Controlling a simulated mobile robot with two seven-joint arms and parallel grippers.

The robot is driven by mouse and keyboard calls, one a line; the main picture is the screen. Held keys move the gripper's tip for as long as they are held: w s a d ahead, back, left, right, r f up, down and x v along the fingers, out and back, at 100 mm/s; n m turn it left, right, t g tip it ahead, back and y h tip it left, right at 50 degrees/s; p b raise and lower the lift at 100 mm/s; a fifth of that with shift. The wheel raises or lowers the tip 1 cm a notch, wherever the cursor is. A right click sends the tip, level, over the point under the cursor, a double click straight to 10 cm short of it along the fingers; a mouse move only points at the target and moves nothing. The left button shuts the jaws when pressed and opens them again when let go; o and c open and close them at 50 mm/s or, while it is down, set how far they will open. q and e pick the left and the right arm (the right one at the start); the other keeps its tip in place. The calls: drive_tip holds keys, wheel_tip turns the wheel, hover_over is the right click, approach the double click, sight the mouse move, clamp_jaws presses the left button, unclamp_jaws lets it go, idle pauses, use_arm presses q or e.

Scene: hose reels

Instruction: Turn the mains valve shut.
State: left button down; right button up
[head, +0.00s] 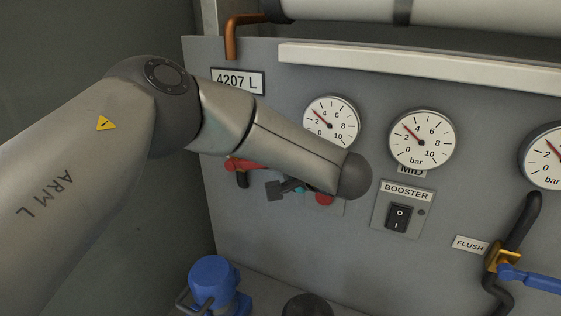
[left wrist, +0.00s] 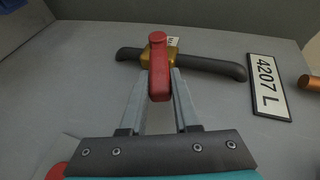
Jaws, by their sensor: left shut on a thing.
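The mains valve has a red lever (left wrist: 158,75) on a brass body (left wrist: 147,56), set in a black pipe (left wrist: 205,65). In the left wrist view the lever lies crosswise to the pipe. A small label behind the valve is mostly hidden. My left gripper (left wrist: 160,88) has one finger on each side of the lever and is shut on it. In the head view the red lever (head: 243,164) shows just below my left forearm, with the pipe end under it. My forearm hides part of the valve and gripper there. My right gripper is in neither view.
The 4207 L plate (head: 238,81) is above the valve. A red knob (head: 325,199) sits close to my left wrist. Gauges, a booster switch (head: 398,218) and a blue-handled flush valve (head: 530,278) are to the right. A blue capped unit (head: 213,280) stands below.

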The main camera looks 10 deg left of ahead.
use_arm(q)
drive_tip(key=shift+d+f+t+y+b, duration=0.3)
drive_tip(key=shift+f+t+b, duration=0.1)
drive_tip(key=shift+t, duration=0.1)
drive_tip(key=shift+f+m+y+b, duration=0.25)
drive_tip(key=shift+m+y+b, duration=0.05)
drive_tip(key=shift+f+m+t+y+b, duration=0.4)
drive_tip(key=shift+f+t+y+b, duration=0.45)
drive_tip(key=shift+b, duration=0.25)
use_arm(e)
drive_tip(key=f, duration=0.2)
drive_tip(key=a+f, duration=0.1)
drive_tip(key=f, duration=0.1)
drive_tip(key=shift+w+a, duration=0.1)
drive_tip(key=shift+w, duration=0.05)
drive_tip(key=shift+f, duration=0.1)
use_arm(q)
drive_tip(key=shift+a, duration=0.1)
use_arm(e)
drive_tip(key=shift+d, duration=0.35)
use_arm(q)
drive_tip(key=c, duration=0.6)
unclamp_jaws()
drive_tip(key=shift+g, duration=0.25)
drive_tip(key=shift+c, duration=0.2)
